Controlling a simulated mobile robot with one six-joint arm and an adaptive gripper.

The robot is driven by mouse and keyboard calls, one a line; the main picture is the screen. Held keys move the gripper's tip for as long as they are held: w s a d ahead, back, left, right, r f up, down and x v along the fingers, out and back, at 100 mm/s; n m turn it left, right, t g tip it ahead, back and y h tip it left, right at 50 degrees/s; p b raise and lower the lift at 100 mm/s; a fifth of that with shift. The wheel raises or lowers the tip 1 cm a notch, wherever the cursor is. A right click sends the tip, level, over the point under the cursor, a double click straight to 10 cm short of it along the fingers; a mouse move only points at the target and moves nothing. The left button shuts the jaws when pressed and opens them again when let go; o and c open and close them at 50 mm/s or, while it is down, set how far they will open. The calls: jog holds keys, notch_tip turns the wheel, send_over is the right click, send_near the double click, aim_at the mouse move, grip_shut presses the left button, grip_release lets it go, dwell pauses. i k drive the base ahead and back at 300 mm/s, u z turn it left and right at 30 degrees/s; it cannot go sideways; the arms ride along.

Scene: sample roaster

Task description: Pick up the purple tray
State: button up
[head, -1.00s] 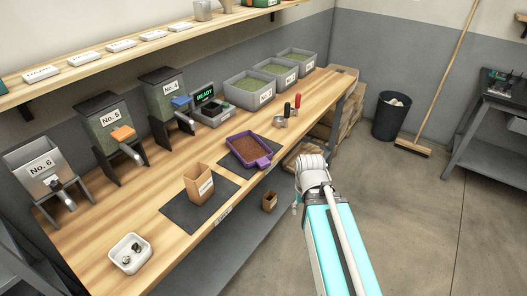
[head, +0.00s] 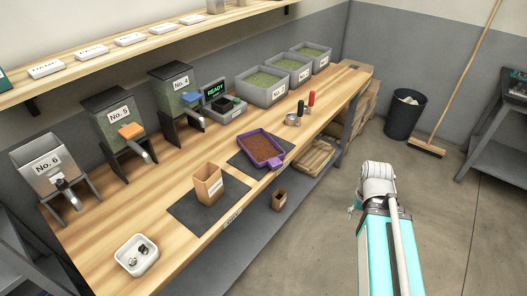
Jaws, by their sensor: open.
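The purple tray (head: 277,162) lies on a dark mat on the wooden bench, near its front edge. It is shallow, filled with brown grounds or beans, and has a handle-like tab at its front right corner. My arm shows at the lower right, over the floor and well to the right of the tray. I cannot make out the jaws of my gripper; they are hidden or out of the picture. Nothing touches the tray.
A kraft paper bag (head: 208,184) stands on a second dark mat left of the tray. A white dish (head: 137,256) sits at the near left. Red and black handled tools (head: 302,108) lie behind right. Hoppers and grey bins (head: 264,88) line the back.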

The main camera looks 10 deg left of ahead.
aim_at(261, 149)
jog(key=u, duration=0.05)
jog(key=k, duration=1.15)
jog(key=u, duration=0.9)
jog(key=i, duration=1.05)
jog(key=z, duration=0.05)
